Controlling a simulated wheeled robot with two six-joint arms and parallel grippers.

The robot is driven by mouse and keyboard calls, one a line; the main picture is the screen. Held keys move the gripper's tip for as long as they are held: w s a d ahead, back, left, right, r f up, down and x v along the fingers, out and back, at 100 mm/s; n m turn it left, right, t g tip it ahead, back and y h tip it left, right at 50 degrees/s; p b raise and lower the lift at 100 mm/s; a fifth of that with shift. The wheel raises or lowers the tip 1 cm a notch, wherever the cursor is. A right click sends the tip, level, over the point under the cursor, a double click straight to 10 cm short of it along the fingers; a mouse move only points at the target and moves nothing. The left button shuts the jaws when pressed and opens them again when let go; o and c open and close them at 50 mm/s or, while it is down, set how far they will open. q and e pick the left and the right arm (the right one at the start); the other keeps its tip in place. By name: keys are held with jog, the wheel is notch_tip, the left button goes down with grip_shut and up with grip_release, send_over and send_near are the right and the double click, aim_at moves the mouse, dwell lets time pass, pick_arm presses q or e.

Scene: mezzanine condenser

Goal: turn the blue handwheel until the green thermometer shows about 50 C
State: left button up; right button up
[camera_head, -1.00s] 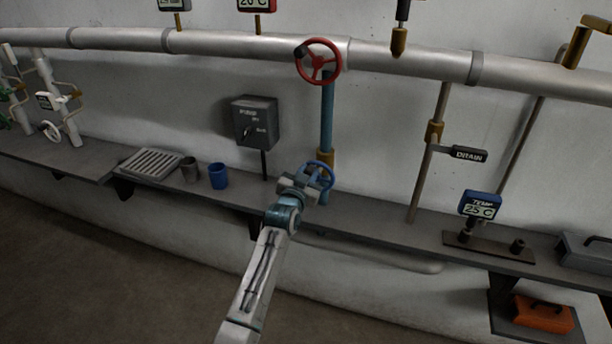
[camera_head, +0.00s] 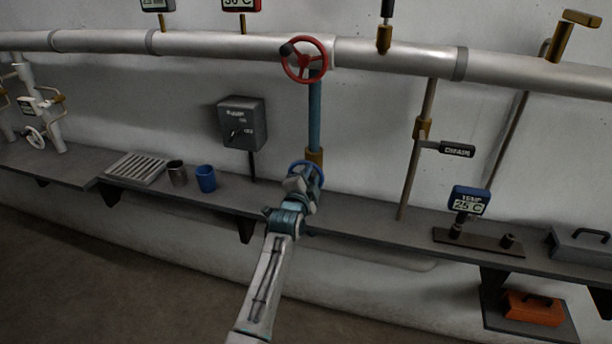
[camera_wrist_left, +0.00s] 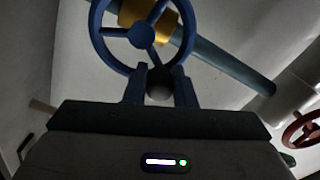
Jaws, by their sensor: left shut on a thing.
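The blue handwheel (camera_head: 316,167) sits low on a blue vertical pipe with a brass collar, above the grey shelf. My left gripper (camera_head: 304,183) is at the front of the wheel. No green-cased thermometer can be made out. A red-cased display (camera_head: 240,4) at the top edge is cut off and seems to read 30 C. A blue-cased display (camera_head: 468,200) at the right reads 25 C. My right gripper is not in view.
A red handwheel (camera_head: 304,60) is above on the same pipe. A grey switch box (camera_head: 241,123), blue cup (camera_head: 206,179) and metal cup (camera_head: 177,173) are to the left. A drain lever (camera_head: 456,149) is to the right. An orange box (camera_head: 533,309) sits lower right.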

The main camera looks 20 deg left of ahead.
pick_arm(q)
jog(key=shift+d+f+m, duration=0.25)
jog(key=shift+f+m, duration=0.05)
jog(key=shift+m, duration=0.75)
jog(key=shift+d+f+m, duration=0.25)
jog(key=shift+m, duration=0.8)
jog(key=o, duration=1)
jog(key=shift+s, duration=0.1)
jog(key=s+b, duration=0.2)
jog(key=s, duration=0.8)
jog(key=shift+s+a+b, duration=0.15)
jog(key=shift+s+b, duration=0.2)
